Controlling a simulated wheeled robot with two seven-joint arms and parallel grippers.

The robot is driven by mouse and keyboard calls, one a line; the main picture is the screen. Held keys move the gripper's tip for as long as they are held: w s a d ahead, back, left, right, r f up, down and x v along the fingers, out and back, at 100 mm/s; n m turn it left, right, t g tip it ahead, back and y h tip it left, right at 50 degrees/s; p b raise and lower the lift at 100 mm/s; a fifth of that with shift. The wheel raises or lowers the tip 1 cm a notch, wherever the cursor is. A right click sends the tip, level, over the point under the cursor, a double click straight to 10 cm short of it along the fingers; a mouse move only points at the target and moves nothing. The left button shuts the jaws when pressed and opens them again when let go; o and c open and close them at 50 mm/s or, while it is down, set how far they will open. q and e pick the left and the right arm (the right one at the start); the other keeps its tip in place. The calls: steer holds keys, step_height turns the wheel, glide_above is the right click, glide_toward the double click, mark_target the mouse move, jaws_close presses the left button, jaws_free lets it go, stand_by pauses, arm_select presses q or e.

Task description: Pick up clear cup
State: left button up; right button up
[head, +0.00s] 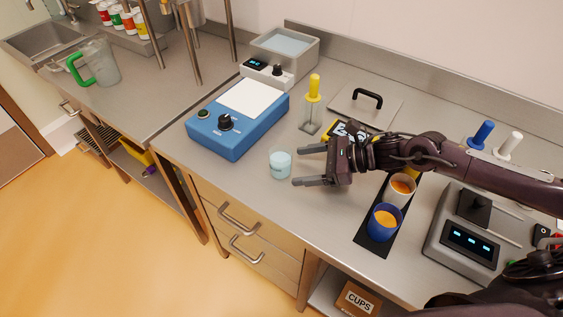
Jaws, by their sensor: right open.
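The clear cup (280,163) stands upright on the steel counter, with pale blue content in it. It is in front of the blue device. My right gripper (304,165) comes in from the right, low over the counter. Its two fingers are spread apart and point left toward the cup. The fingertips are just right of the cup, with nothing between them. I cannot tell whether a fingertip touches it. My left gripper is not in view.
A blue device with a white top (237,112) stands left of the cup. A yellow-handled tool (313,100) stands behind it. A blue cup (384,222) and a white cup (399,190) with orange content stand on a black mat (372,245). A grey scale (470,235) is at the right.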

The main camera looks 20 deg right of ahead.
mark_target(281, 165)
steer(key=shift+w+a+r, duration=0.1)
steer(key=shift+a, duration=0.6)
steer(key=shift+w+a+p, duration=0.2)
steer(key=shift+a+p, duration=0.15)
steer(key=shift+p, duration=0.1)
steer(key=p+x, duration=0.1)
steer(key=x, duration=0.2)
steer(key=shift+w+p, duration=0.35)
steer(key=shift+w+a+f, duration=0.2)
steer(key=shift+a+f, duration=0.05)
steer(key=shift+a, duration=0.15)
steer(key=c, duration=1.1)
